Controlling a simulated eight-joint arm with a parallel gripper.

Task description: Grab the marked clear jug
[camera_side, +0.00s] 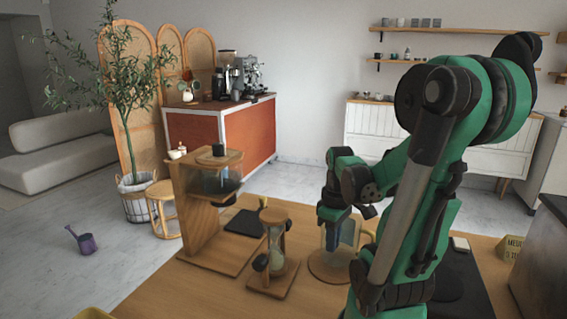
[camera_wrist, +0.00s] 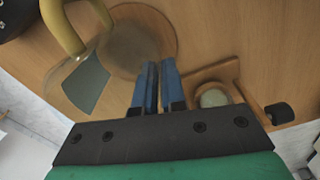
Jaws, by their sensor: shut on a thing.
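The clear jug (camera_side: 357,236) stands on a round wooden base (camera_side: 318,268) on the table, with a pale yellow handle on its right side. In the wrist view its yellow handle (camera_wrist: 62,28) and a grey-blue patch on its glass (camera_wrist: 86,82) show at left. My gripper (camera_side: 340,240) points down at the jug. In the wrist view its blue fingers (camera_wrist: 157,82) are close together, shut on the jug near the round base (camera_wrist: 160,28). The glass is hard to see there, and I cannot tell exactly which part lies between the fingers.
A sand timer (camera_side: 277,254) in a wooden frame stands left of the jug; it also shows in the wrist view (camera_wrist: 214,98). A taller wooden stand (camera_side: 196,218) with a glass vessel is farther left. A dark mat (camera_side: 452,290) lies at right.

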